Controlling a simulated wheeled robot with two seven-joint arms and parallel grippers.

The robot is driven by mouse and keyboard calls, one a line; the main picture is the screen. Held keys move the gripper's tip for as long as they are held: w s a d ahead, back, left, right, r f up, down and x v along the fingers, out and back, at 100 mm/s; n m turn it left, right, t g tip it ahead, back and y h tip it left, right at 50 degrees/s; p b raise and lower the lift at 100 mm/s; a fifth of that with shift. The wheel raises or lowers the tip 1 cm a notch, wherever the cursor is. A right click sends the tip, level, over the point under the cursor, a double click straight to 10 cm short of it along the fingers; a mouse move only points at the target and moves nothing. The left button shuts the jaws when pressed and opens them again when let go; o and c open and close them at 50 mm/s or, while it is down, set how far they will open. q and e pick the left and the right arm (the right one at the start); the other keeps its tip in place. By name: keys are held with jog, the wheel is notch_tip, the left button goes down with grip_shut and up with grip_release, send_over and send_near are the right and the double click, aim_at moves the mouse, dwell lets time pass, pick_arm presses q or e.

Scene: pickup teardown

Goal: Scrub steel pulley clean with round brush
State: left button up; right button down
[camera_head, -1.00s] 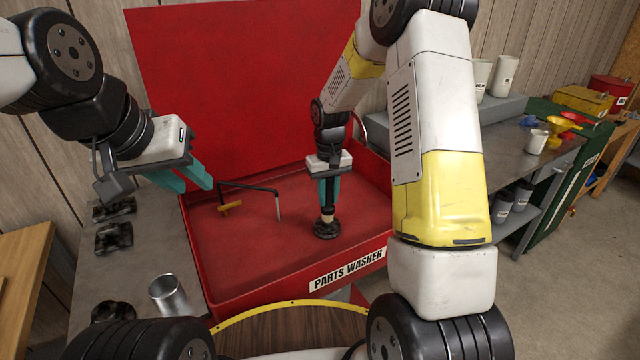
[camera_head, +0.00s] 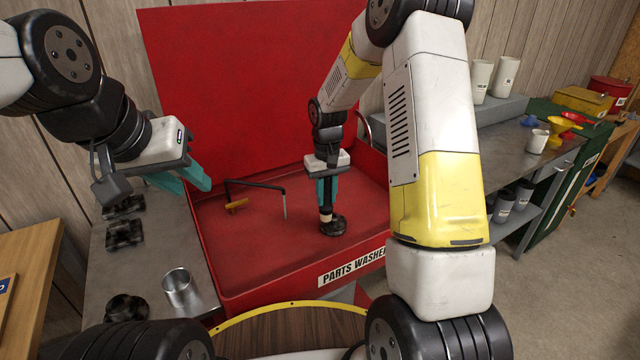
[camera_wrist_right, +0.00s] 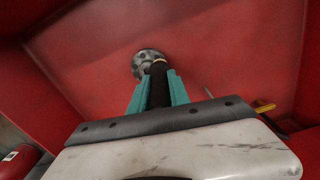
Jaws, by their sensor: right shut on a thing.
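My right gripper (camera_head: 326,190) is shut on the round brush (camera_head: 326,213), which has a dark handle and a pale band, and points it down. Below it, the steel pulley (camera_head: 335,229) lies on the red basin floor as a dark, dirty-looking disc. In the right wrist view the brush handle (camera_wrist_right: 158,85) stands in front of the grey, dark-spotted pulley (camera_wrist_right: 146,60). The bristles are hidden, so I cannot tell whether they touch it. My left gripper (camera_head: 185,182) is open and empty above the basin's left edge.
The red parts washer (camera_head: 260,265) has a raised lid behind. A black bent spout (camera_head: 255,185) with a yellow handle stands left of the brush. A metal cup (camera_head: 180,290) and several dark parts (camera_head: 125,235) sit on the left bench. Basin floor around the pulley is clear.

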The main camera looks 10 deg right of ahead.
jog(key=shift+w+d+r, duration=0.15)
jog(key=shift+r, duration=3.7)
